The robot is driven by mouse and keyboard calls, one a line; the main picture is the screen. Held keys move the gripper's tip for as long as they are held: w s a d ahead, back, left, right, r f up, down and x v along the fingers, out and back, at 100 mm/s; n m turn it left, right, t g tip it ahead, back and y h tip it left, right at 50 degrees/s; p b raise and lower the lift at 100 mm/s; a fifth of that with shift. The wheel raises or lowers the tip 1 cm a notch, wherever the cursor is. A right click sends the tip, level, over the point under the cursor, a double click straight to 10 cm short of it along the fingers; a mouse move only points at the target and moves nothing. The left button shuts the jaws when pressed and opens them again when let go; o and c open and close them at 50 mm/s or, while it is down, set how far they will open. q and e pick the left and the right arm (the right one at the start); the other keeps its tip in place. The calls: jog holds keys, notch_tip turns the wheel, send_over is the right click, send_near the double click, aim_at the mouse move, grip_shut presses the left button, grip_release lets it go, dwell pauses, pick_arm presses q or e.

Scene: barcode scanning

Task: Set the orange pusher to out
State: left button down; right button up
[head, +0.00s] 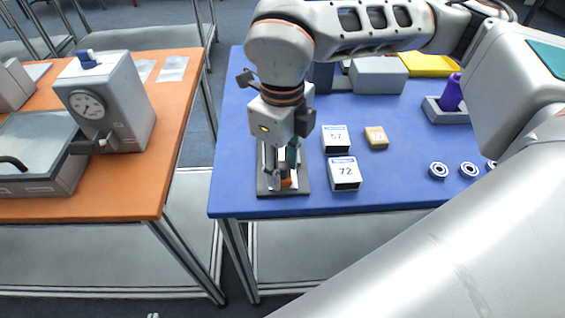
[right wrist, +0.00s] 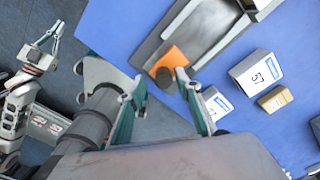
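The orange pusher (head: 287,182) stands on a dark fixture (head: 262,187) at the front left of the blue table. In the right wrist view the orange pusher (right wrist: 174,59) is a block beside a short dark cylinder (right wrist: 164,78). My right gripper (head: 281,178) points down over the fixture and partly hides the pusher. Its fingers (right wrist: 160,80) are apart, with the dark cylinder between the tips; contact cannot be told. My left gripper (right wrist: 54,38) shows small at the left of the right wrist view, away from the table.
Boxes marked 57 (head: 335,139) and 72 (head: 345,174) stand right of the fixture, with a small tan box (head: 376,137). Several round blue-white parts (head: 439,171) lie farther right. An orange table (head: 178,125) with a gauge press (head: 125,95) stands left, across a gap.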

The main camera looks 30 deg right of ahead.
aim_at(283, 168)
jog(key=shift+w+d, duration=0.1)
jog(key=shift+r, duration=0.1)
notch_tip(283, 168, up, 12)
dwell(0.5)
dwell(0.4)
